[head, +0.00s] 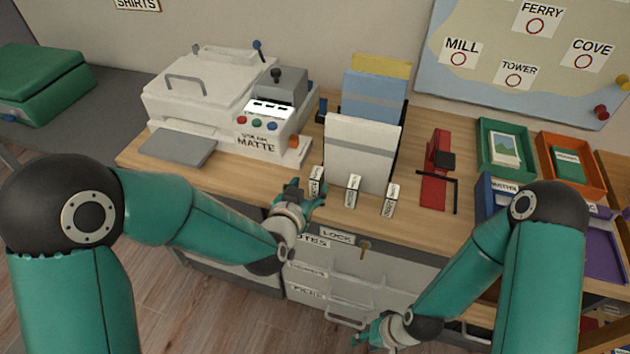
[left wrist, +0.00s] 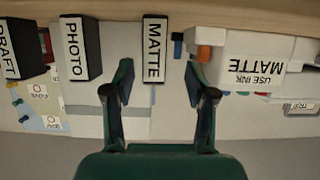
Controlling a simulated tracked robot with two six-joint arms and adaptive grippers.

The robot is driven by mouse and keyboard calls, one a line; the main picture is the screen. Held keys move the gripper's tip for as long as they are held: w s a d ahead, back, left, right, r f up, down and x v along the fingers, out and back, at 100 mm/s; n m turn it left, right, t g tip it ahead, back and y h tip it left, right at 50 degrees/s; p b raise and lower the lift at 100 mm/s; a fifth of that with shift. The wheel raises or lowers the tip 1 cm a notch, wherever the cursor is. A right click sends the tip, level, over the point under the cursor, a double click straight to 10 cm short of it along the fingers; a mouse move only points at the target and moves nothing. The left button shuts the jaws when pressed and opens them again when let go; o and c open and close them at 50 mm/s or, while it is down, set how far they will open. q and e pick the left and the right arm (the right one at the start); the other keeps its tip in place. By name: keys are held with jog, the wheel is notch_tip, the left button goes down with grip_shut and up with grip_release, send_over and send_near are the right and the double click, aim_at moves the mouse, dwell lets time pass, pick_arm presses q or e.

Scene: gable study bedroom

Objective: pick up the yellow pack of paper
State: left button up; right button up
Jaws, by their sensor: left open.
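The yellow pack of paper (head: 381,66) stands upright at the back of a row on the desk. Only its top shows, behind a blue pack (head: 373,98) and a white pack (head: 360,150). My left gripper (head: 303,194) is open and empty at the desk's front edge, beside the leftmost small label block. In the left wrist view its fingers (left wrist: 158,80) are spread below the MATTE block (left wrist: 155,48), with nothing between them; I cannot make out the yellow pack there. My right gripper (head: 368,337) is low in front of the drawers; its jaws are unclear.
Label blocks PHOTO (left wrist: 78,48) and DRAFT (left wrist: 18,48) stand beside MATTE along the front. A white machine (head: 210,95) marked MATTE stands left of the packs. A red stapler-like tool (head: 434,185) and trays (head: 506,125) are right. A wall map (head: 470,80) hangs behind.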

aim_at(313, 186)
pick_arm(q)
jog(key=x, duration=0.5)
jog(key=shift+s+d+f+p, duration=0.1)
jog(key=shift+d+p, duration=0.25)
jog(key=shift+p, duration=0.05)
grip_shut()
